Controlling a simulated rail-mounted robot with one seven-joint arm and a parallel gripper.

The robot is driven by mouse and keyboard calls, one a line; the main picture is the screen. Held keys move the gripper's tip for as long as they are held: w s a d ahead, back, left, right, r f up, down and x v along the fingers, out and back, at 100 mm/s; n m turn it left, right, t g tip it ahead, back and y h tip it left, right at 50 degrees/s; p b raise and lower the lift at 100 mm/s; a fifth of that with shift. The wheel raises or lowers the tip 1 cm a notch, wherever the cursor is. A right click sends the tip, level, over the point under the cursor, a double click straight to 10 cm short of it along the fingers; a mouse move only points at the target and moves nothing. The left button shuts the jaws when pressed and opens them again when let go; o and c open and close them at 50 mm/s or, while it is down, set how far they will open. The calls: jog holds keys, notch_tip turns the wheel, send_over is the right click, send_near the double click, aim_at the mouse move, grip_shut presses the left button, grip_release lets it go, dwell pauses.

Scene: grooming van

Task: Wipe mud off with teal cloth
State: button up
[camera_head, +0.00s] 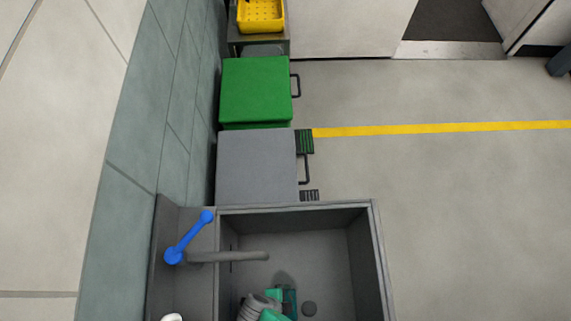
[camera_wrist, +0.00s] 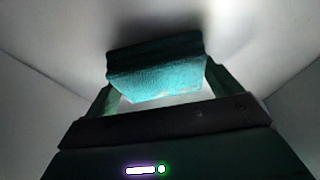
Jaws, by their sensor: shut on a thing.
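The teal cloth (camera_wrist: 155,78) shows in the wrist view, bunched between the two fingers of my gripper (camera_wrist: 160,88). My gripper is shut on it. Its lower face is brightly lit and its upper part is dark. In the head view, my gripper (camera_head: 284,298) is at the bottom edge, over or inside the grey sink basin (camera_head: 330,240). There I cannot tell the cloth from the teal parts of my arm. I see no clear mud in either view; the surface behind the cloth is pale and shadowed.
A grey faucet spout (camera_head: 230,256) with a blue handle (camera_head: 188,238) reaches over the basin from the left. A grey cabinet (camera_head: 255,165), a green cabinet (camera_head: 255,90) and a yellow basket (camera_head: 261,15) line the wall beyond. The floor (camera_head: 460,200) right of the sink is clear.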

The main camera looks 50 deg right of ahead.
aim_at(288, 270)
jog(key=shift+s+a, duration=0.6)
jog(key=shift+w+d+f, duration=0.1)
jog(key=shift+w+d, duration=0.05)
jog(key=shift+w+d+b, duration=0.7)
jog(key=shift+w+d, duration=1.4)
jog(key=shift+d, duration=0.15)
jog(key=shift+w+d+b, duration=0.65)
jog(key=shift+w+d, duration=1.45)
jog(key=shift+d, duration=0.15)
notch_tip(288, 270, up, 8)
jog(key=p, duration=0.7)
jog(key=shift+r, duration=0.25)
jog(key=shift+d, duration=0.1)
